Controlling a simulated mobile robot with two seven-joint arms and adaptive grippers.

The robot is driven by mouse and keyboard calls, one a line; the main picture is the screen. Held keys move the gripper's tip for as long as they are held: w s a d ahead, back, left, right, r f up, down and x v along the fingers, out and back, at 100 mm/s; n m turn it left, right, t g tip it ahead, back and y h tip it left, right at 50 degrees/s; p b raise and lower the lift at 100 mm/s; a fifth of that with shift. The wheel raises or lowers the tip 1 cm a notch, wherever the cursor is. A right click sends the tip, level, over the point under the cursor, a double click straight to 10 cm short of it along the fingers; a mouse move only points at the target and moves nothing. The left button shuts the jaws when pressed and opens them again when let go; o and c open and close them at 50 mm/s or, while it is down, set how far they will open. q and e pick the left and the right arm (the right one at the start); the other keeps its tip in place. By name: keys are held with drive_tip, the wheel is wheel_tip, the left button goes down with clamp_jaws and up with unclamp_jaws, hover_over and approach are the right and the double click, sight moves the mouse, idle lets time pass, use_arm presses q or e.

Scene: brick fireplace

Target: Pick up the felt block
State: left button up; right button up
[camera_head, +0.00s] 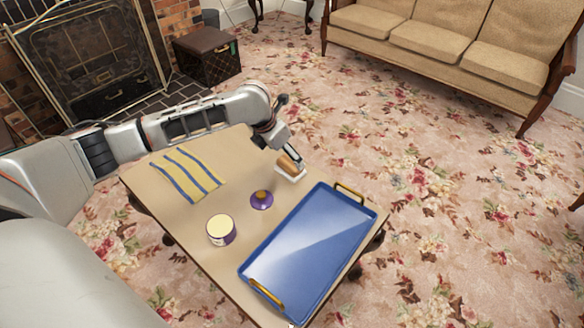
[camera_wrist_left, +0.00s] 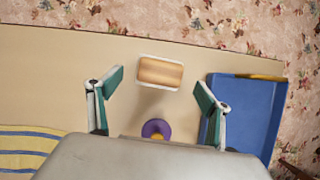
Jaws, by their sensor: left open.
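The felt block (camera_head: 288,166) has a tan wooden-looking top and a white lower part. It lies on the table near its far edge, beside the blue tray. In the left wrist view the block (camera_wrist_left: 160,72) lies ahead of the fingers, centred between them. My left gripper (camera_head: 284,142) is open and empty, close to the block in the head view and partly covering its surroundings. In the wrist view the two green-padded fingers (camera_wrist_left: 160,92) are spread wider than the block. I cannot tell the exact height gap. My right gripper is not in view.
The blue tray (camera_head: 312,238) with gold handles fills the table's right side. A purple object with a yellow top (camera_head: 262,199) and a purple-and-cream tub (camera_head: 221,230) stand mid-table. A striped yellow cloth (camera_head: 187,176) lies at left. The table (camera_head: 190,222) is bare between them.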

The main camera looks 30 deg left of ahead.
sight(289, 163)
use_arm(q)
drive_tip(key=f, duration=0.2)
drive_tip(key=f+b, duration=0.1)
drive_tip(key=shift+w+d+f, duration=0.1)
drive_tip(key=shift+d+f, duration=0.1)
drive_tip(key=shift+f, duration=0.2)
drive_tip(key=shift+w+f+b, duration=0.25)
drive_tip(key=shift+w+b, duration=0.1)
drive_tip(key=shift+w, duration=0.2)
drive_tip(key=shift+r, duration=0.15)
drive_tip(key=c, duration=1)
drive_tip(key=shift+c, duration=0.9)
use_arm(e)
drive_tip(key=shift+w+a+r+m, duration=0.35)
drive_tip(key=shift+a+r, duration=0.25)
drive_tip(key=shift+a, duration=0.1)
